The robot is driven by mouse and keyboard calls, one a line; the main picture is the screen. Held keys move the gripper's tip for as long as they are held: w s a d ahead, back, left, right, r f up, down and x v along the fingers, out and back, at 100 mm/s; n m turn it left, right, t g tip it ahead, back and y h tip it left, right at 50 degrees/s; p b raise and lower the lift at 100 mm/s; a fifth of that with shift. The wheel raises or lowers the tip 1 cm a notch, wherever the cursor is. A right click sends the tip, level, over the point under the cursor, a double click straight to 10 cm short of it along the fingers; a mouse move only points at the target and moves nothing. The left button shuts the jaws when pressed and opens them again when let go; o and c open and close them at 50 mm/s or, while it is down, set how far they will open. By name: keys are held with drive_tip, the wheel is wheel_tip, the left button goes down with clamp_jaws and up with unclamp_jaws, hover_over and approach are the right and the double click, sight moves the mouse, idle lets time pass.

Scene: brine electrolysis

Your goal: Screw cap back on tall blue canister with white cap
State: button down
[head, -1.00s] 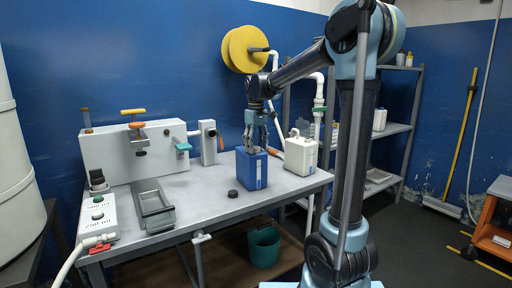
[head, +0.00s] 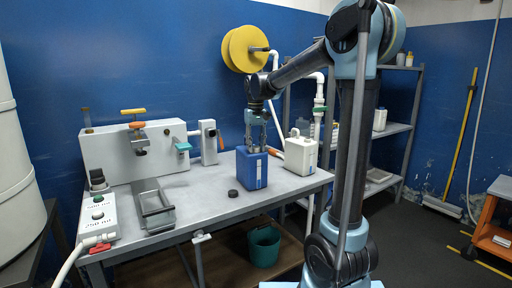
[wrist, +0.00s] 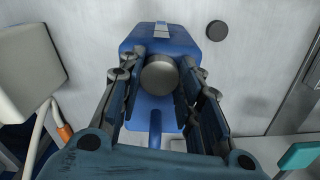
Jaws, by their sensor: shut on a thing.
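The blue canister (head: 250,172) with a white label stands upright on the metal table. In the wrist view the canister (wrist: 155,108) is seen from above, with its handle toward the bottom of the picture. My gripper (head: 257,147) points straight down over its top. The gripper (wrist: 160,72) is shut on a round grey cap (wrist: 159,76), one finger on each side. The cap looks grey rather than white. It is over the canister's top; whether it is seated on the neck is hidden beneath it.
A small dark round cap (head: 233,193) lies on the table in front of the canister. A white canister (head: 301,157) stands close on the right. The table between tray and canister is mostly clear.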

drive_tip(key=shift+m, duration=0.4)
drive_tip(key=m, duration=0.3)
drive_tip(key=shift+m, duration=1.4)
drive_tip(key=shift+m, duration=0.5)
drive_tip(key=m, duration=0.3)
drive_tip(key=shift+a+m, duration=0.1)
drive_tip(key=shift+m, duration=0.7)
